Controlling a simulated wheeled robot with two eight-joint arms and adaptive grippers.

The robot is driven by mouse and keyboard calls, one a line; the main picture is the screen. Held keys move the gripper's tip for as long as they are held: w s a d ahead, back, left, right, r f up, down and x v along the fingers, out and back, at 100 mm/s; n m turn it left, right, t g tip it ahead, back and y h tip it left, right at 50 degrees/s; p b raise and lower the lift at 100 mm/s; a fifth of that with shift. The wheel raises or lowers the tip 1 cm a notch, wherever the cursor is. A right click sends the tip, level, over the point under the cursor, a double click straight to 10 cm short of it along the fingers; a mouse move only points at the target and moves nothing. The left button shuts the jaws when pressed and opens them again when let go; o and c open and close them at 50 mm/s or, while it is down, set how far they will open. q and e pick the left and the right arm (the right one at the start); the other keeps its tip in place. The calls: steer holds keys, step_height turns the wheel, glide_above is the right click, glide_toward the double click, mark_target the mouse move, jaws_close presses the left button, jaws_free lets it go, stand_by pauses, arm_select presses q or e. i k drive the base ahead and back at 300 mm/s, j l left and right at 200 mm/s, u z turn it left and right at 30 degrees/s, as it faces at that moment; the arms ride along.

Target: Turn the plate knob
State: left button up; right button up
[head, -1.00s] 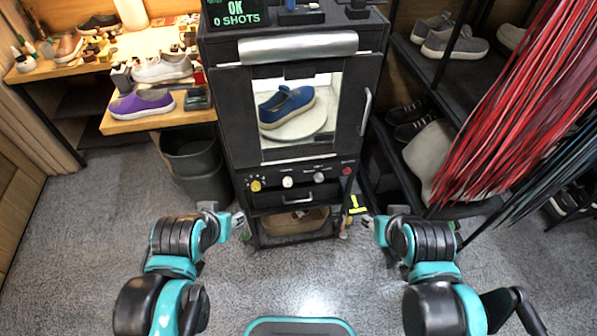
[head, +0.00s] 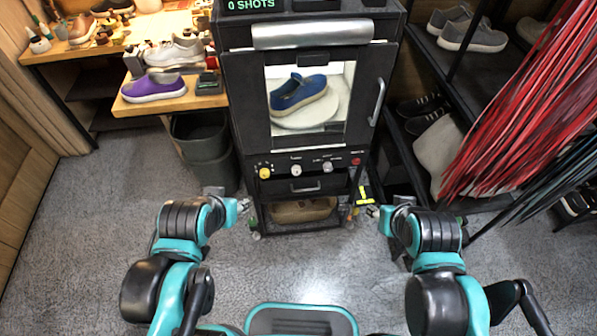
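A black cabinet (head: 232,100) stands ahead with a glass window. Inside, a blue sneaker (head: 298,93) rests on a round white plate (head: 306,119). A row of knobs sits on the panel below: a yellow knob (head: 264,172) at left, a white knob (head: 295,170) in the middle, a grey knob (head: 327,166) to its right, and a red button (head: 356,161). The knob labels are too small to read. My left gripper (head: 246,206) is low, left of the cabinet's lower part. My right gripper (head: 371,211) is low, right of it. Both are apart from the knobs; their finger openings are unclear.
A wooden bench (head: 185,101) with shoes and tools is at left, with dark bins (head: 205,150) below. A shoe rack (head: 408,62) and hanging red strips (head: 525,105) are at right. A vertical handle (head: 377,102) sticks out from the cabinet door. The floor in front is clear.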

mark_target(296, 170)
steer(key=k+l+z, duration=0.2)
steer(key=k+l, duration=0.45)
steer(key=k, duration=0.05)
